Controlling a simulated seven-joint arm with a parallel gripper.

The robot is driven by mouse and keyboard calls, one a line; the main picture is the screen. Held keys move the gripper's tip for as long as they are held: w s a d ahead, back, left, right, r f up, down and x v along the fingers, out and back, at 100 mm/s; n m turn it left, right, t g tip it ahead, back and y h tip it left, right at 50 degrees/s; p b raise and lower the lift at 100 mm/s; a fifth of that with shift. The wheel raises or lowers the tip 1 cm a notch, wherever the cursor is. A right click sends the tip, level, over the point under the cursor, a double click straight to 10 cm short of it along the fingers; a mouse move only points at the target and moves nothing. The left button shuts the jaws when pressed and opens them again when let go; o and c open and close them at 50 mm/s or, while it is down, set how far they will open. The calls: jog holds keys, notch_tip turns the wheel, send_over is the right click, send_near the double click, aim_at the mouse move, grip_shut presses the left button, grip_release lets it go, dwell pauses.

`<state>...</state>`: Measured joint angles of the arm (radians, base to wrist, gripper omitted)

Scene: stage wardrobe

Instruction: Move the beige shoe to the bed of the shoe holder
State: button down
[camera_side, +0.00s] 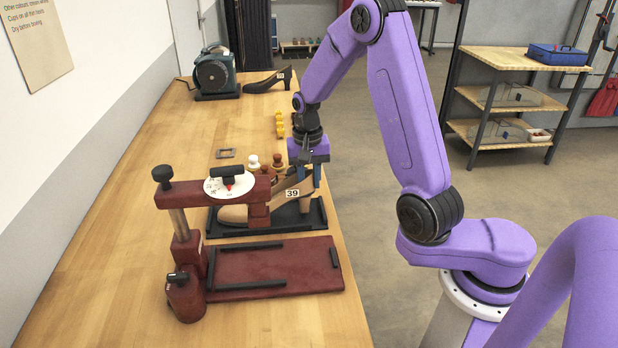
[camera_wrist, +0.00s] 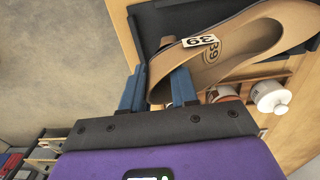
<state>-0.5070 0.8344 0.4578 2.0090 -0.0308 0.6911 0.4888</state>
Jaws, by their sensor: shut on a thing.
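The beige shoe (camera_side: 233,214), with a "39" label, lies over a black tray (camera_side: 318,212); whether it touches the tray is unclear. My gripper (camera_side: 303,172) is shut on its heel end. The wrist view shows the shoe (camera_wrist: 255,38) with its heel end between the blue fingers (camera_wrist: 157,90), toe pointing to the upper right. The shoe holder (camera_side: 183,250) is dark red, with a post, a dial on its arm and a flat red bed (camera_side: 270,268) with black rails. The bed is empty, on the near side of the black tray. The holder's arm hides part of the shoe.
A dark shoe (camera_side: 268,82) and a green machine (camera_side: 215,75) stand at the far end. The table's left side is clear.

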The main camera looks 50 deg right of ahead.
jog(key=shift+f, duration=0.35)
dwell(0.3)
jog(key=c, duration=0.8)
grip_release()
jog(key=shift+r, duration=0.1)
notch_tip(320, 180, up, 17)
jog(key=a+r+n+t, duration=0.4)
jog(key=a+r+n, duration=0.35)
jog(key=n, duration=0.45)
jog(key=s+f+n+g, duration=0.1)
jog(key=s+f+n, duration=0.2)
jog(key=s, duration=0.6)
jog(key=s+a+f+n+g, duration=0.1)
jog(key=s+f+n, duration=0.2)
jog(key=s+f, duration=0.3)
jog(key=s+a+f+n+g, duration=0.1)
jog(key=s+f+n, duration=0.2)
jog(key=s, duration=0.9)
jog(key=shift+s+a+f+n+g+y, duration=0.1)
jog(key=shift+a+f+n+g+y, duration=0.05)
jog(key=shift+f, duration=0.55)
jog(key=shift+s+a+f+n+g+y, duration=0.1)
jog(key=shift+f+n+g+y, duration=0.05)
jog(key=shift+f, duration=0.5)
